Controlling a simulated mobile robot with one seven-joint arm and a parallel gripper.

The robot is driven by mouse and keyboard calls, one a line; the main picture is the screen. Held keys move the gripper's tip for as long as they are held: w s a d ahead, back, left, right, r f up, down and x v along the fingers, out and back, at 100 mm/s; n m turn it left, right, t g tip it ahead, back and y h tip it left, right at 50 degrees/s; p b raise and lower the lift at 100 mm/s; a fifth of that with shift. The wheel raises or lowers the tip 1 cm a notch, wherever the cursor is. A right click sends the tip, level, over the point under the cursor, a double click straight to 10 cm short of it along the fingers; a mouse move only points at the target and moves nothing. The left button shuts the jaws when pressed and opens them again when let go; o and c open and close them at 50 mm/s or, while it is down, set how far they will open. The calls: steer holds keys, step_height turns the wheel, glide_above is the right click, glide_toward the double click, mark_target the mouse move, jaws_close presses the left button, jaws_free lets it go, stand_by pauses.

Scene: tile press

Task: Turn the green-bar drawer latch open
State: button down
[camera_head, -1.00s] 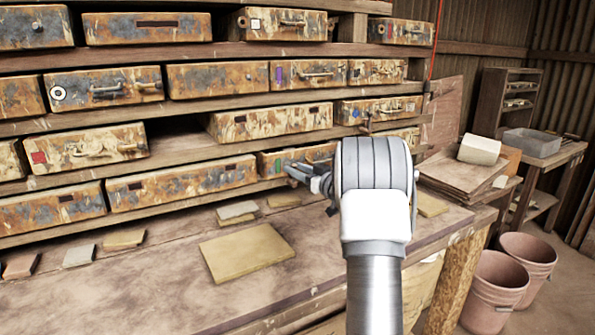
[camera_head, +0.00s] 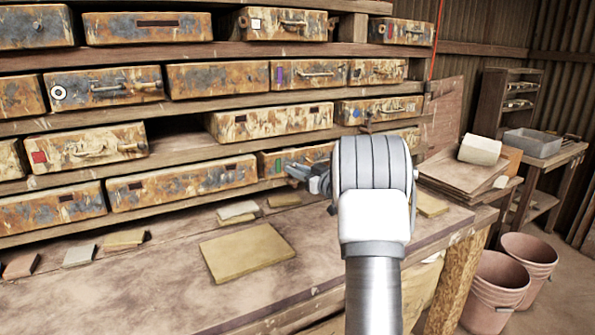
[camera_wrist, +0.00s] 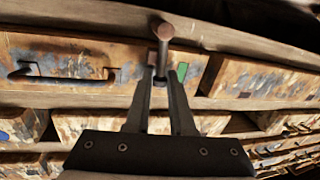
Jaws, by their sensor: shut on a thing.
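The drawer (camera_head: 266,160) with the green bar (camera_head: 277,165) is in the lower row, left of my wrist in the head view. The wrist view shows its rusty, worn front (camera_wrist: 105,57), with the green bar (camera_wrist: 182,72) beside the latch. The latch (camera_wrist: 164,50) is a dark metal stem with a rounded, rust-coloured end. My gripper (camera_wrist: 161,82) is shut on the latch, its two fingers on either side of the stem. The gripper (camera_head: 303,172) also shows in the head view, where my wrist hides much of the drawer and the latch.
Other rusty drawers, such as one with a red square (camera_head: 88,147), line the shelves around it. A wooden bench (camera_head: 130,285) with a yellowish tile (camera_head: 246,252) lies below. Pink buckets (camera_head: 527,260) stand on the floor at right. A dark handle (camera_wrist: 60,76) sticks out near the gripper.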

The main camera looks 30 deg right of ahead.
mark_target(280, 172)
steer(key=n, duration=0.1)
steer(key=a+n+b, duration=0.1)
steer(key=n, duration=0.1)
steer(key=shift+a+f+g, duration=0.25)
steer(key=shift+a+g, duration=0.05)
steer(key=n, duration=0.1)
steer(key=a+n+b, duration=0.1)
steer(key=shift+w+a+f+n+h, duration=0.1)
steer(key=shift+f+n+h, duration=0.2)
steer(key=shift+f, duration=0.05)
steer(key=f+n+b, duration=0.1)
steer(key=n+b, duration=0.1)
steer(key=a+f+n+h+b, duration=0.1)
steer(key=n+b, duration=0.1)
steer(key=b, duration=0.1)
steer(key=a+f+n+g+b, duration=0.1)
steer(key=n+b, duration=0.1)
steer(key=shift+a+f+n+h, duration=0.1)
steer(key=shift+n+h, duration=0.3)
steer(key=n+b, duration=0.1)
steer(key=f+n+b, duration=0.1)
steer(key=b, duration=0.1)
steer(key=shift+a+h, duration=0.1)
steer(key=shift+h, duration=0.3)
steer(key=c, duration=0.9)
jaws_free()
steer(key=shift+c, duration=0.2)
steer(key=shift+r, duration=0.1)
